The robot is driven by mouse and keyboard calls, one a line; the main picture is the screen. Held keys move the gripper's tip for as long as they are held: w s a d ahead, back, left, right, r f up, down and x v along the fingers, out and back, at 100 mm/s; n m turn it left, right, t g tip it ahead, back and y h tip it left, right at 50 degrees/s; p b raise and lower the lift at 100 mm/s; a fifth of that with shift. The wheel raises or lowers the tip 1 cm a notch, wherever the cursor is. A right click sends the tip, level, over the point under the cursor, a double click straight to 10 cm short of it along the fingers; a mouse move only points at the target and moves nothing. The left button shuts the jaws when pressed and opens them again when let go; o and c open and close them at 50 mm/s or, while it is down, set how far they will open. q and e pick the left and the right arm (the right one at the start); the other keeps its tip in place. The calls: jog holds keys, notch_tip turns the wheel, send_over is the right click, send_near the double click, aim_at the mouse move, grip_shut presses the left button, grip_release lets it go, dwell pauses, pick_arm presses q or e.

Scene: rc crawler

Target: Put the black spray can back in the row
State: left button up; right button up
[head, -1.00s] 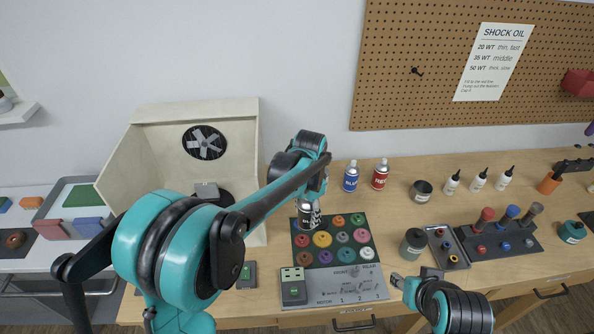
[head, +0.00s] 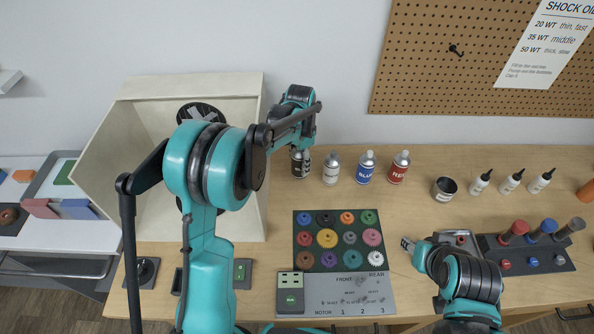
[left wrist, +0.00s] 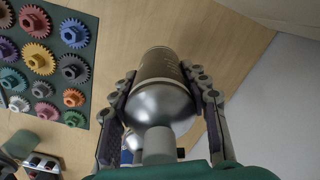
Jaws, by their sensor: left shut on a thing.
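The black spray can (head: 300,163) is upright, in the fingers of my left gripper (head: 304,150), at the left end of the row by the wall. The left wrist view shows its silver shoulder and dark body (left wrist: 160,88) between both fingers of my left gripper (left wrist: 168,100). Whether its base touches the table is hidden. To its right stand a white can (head: 331,170), a blue can (head: 366,168) and a red can (head: 399,168). My right gripper (head: 407,244) is low over the table beside the gear board; its finger opening is unclear.
A pale spray booth (head: 120,150) stands close left of the held can. The gear board (head: 338,212) lies in front. A dark cup (head: 445,189) and several white bottles (head: 512,182) stand to the right. Bare table lies between the cans and gear board.

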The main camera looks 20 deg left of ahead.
aim_at(297, 170)
pick_arm(q)
jog(key=shift+w+a+f, duration=0.35)
jog(key=shift+a+f, duration=0.05)
jog(key=shift+a, duration=0.15)
notch_tip(297, 170, down, 4)
jog(key=shift+f+b, duration=0.1)
jog(key=shift+b, duration=0.45)
jog(key=o, duration=1.3)
